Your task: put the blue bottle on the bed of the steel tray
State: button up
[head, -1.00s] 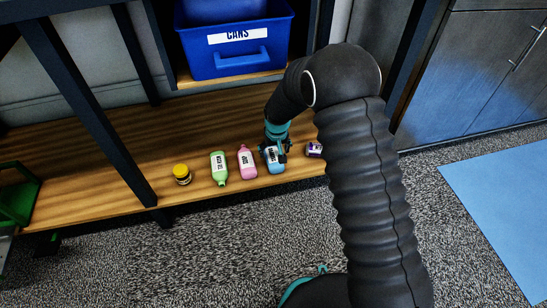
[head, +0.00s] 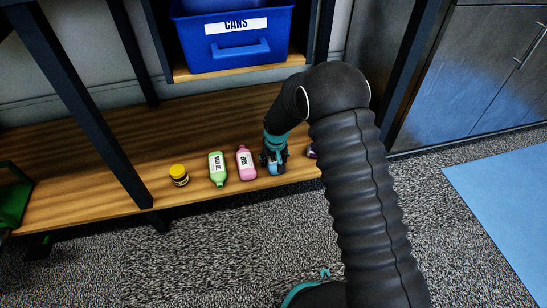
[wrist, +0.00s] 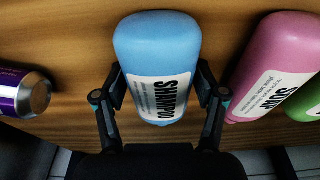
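The blue bottle (head: 275,168), labelled as shampoo, lies on the wooden shelf, partly hidden by my gripper (head: 273,160) in the head view. In the wrist view, the blue bottle (wrist: 157,45) lies between the two fingers of my gripper (wrist: 161,82). The fingers are spread, one along each side of the bottle; firm contact is not visible. I cannot make out the steel tray in either view.
A pink soap bottle (head: 246,163) lies close to the left of the blue one, then a green bottle (head: 217,169) and a yellow-lidded jar (head: 179,175). A purple can (wrist: 24,93) is on the other side. A blue cans bin (head: 235,40) stands above.

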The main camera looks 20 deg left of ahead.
aim_at(273, 157)
jog(key=shift+f, duration=0.1)
jog(key=shift+c, duration=1.2)
jog(key=shift+r+p, duration=1.25)
jog(key=shift+r, duration=1.3)
